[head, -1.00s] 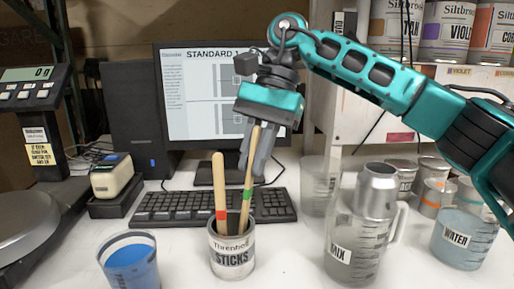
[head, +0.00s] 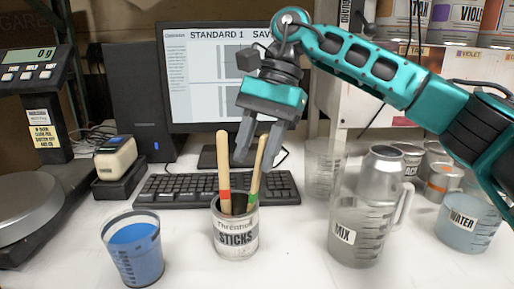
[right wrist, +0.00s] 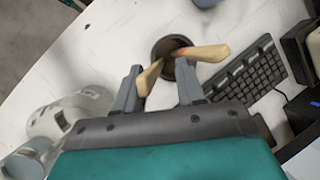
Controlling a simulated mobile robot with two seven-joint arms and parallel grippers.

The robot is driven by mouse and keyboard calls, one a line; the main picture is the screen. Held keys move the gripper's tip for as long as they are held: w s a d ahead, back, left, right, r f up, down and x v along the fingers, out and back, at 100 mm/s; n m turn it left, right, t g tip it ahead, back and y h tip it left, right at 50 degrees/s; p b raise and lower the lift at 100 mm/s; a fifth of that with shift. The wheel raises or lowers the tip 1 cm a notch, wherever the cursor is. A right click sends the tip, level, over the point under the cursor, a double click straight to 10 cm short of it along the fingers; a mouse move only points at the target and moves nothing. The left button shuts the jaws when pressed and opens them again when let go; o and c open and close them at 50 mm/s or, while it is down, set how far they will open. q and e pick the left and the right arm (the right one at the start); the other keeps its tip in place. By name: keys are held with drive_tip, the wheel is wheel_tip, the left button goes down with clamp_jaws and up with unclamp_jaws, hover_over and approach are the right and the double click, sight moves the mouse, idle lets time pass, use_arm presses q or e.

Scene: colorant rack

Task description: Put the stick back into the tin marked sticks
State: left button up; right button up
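The tin marked sticks (head: 236,244) stands upright on the table in front of the keyboard. Two wooden sticks stand in it: one with a red band (head: 224,165) on the left, one with a green band (head: 254,186) leaning right. My right gripper (head: 254,158) is above the tin, fingers spread apart around the top of the green-banded stick. In the right wrist view, the open gripper (right wrist: 158,70) has one stick end (right wrist: 149,78) between its fingers, apparently not clamped. The tin's dark mouth (right wrist: 168,46) shows beyond. My left gripper is not in view.
A cup of blue liquid (head: 134,252) stands left of the tin. A jug marked mix (head: 358,240), a metal container (head: 382,172) and a water jug (head: 466,228) stand to the right. The keyboard (head: 172,188) and monitor (head: 205,95) are behind.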

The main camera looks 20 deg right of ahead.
use_arm(q)
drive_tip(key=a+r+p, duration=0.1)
drive_tip(key=p, duration=0.1)
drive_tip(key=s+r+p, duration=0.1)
drive_tip(key=p, duration=0.1)
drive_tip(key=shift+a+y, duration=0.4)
use_arm(e)
drive_tip(key=v, duration=1.3)
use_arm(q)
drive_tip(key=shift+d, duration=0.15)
use_arm(e)
drive_tip(key=shift+f, duration=0.1)
